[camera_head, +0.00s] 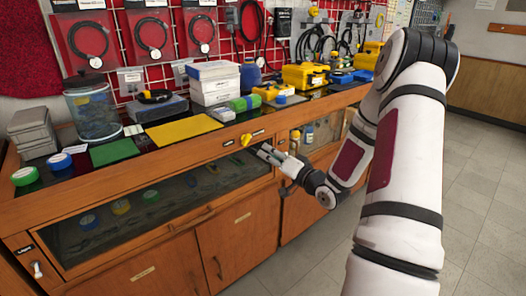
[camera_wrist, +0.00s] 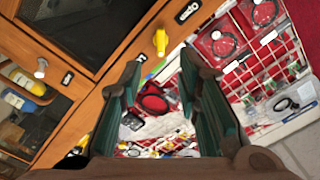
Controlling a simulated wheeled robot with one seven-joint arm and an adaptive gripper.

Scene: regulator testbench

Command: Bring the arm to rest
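My gripper (camera_head: 265,152) is in front of the wooden bench's front edge, close to a yellow knob (camera_head: 247,140) on the upper panel. In the wrist view my gripper (camera_wrist: 161,64) has its two dark green fingers spread apart with nothing held between them. The yellow knob (camera_wrist: 161,41) shows just beyond the fingertips there, apart from them. My arm reaches in from the right side of the head view. Whether the fingertips touch the bench is too small to tell.
The wooden bench (camera_head: 239,214) has glass-fronted compartments. On its top are a jar (camera_head: 92,112), white boxes (camera_head: 213,82), yellow cases (camera_head: 306,76), and green and yellow mats (camera_head: 184,131). A red pegboard with coiled cables stands behind. Open tiled floor (camera_head: 478,200) lies at right.

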